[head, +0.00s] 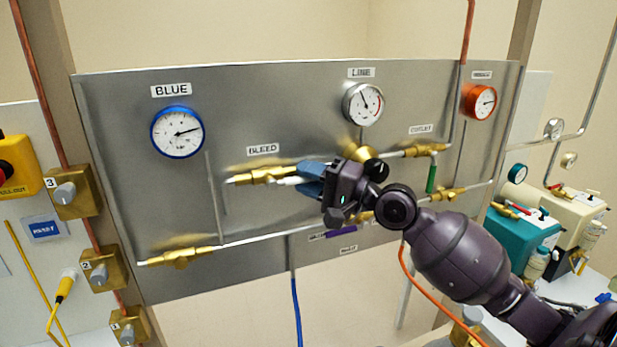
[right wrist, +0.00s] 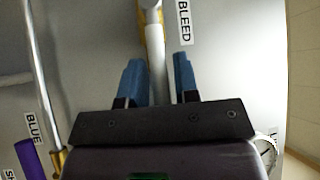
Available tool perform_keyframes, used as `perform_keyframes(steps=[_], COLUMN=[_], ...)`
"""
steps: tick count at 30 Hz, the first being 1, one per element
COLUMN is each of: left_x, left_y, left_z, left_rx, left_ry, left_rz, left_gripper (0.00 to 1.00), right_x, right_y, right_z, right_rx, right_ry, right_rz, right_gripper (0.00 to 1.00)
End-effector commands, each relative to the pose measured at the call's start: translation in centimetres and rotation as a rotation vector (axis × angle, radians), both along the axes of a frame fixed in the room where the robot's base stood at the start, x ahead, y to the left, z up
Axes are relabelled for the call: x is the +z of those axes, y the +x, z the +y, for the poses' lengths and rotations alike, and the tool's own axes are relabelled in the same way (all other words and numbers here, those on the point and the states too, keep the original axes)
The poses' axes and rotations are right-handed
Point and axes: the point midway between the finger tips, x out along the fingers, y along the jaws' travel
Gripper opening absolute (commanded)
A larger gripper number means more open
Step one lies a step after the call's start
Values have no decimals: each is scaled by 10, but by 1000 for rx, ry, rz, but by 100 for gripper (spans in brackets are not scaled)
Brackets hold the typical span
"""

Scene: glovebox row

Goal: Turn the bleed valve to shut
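The bleed valve (head: 262,175) is a brass body under the BLEED label on the steel panel. Its white lever (head: 287,181) points right, roughly along the pipe line. In the right wrist view the lever (right wrist: 156,55) runs down the picture between the blue fingers of my right gripper (right wrist: 158,65). The fingers are apart, with a gap visible beside the lever, so the gripper is open around or just in front of it; I cannot tell how deep. In the head view my right gripper (head: 306,178) is at the lever's free end. My left gripper is out of view.
The panel (head: 120,220) carries a blue gauge (head: 178,132), a line gauge (head: 363,104) and an orange gauge (head: 479,101). A green-handled valve (head: 432,178) is to the right. A lower-left brass valve (head: 180,257) and a purple handle (head: 341,230) sit below.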

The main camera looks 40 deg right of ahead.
Motion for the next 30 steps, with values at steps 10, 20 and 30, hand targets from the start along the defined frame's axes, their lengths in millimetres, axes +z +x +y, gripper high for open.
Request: perform_keyframes(steps=[10,20,30], left_x=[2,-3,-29], left_y=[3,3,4], left_z=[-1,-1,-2], left_rx=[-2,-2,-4], left_ry=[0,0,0], left_rz=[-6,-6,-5], left_gripper=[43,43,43], right_x=[0,-5,-24], right_y=[0,0,1], right_z=[0,0,2], right_rx=[0,0,-1], right_ry=[-1,44,270], right_rz=[-1,-10,-62], right_gripper=[0,0,0])
